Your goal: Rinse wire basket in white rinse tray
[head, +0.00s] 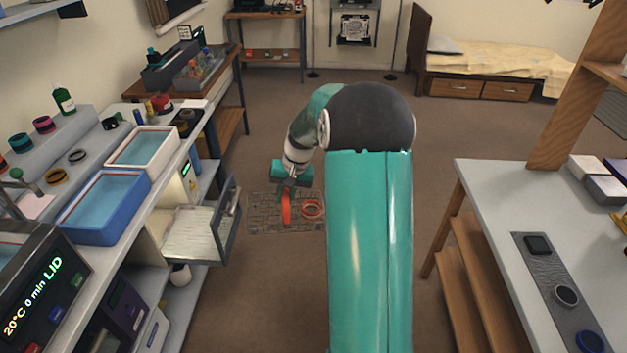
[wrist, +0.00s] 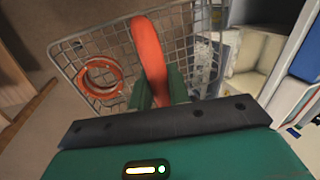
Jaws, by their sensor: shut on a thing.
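The wire basket (head: 262,222) hangs in the air in the head view, over the aisle floor right of the left bench. My gripper (head: 287,188) is above it, shut on its orange handle (head: 286,207). In the wrist view the handle (wrist: 148,50) runs up between my green fingers (wrist: 159,92), and the basket mesh (wrist: 188,48) spreads behind it. An orange-red ring (head: 312,209) lies in the basket; it also shows in the wrist view (wrist: 101,77). The white rinse tray (head: 172,140) holds blue-green liquid on the left bench, apart from the basket.
A blue tray (head: 118,224) of liquid stands nearer on the bench. An open drawer (head: 228,226) sticks out between the bench and the basket. A control box (head: 45,290) reads "20°C 0 min LID". A worktable (head: 480,190) stands at right. The aisle floor is clear.

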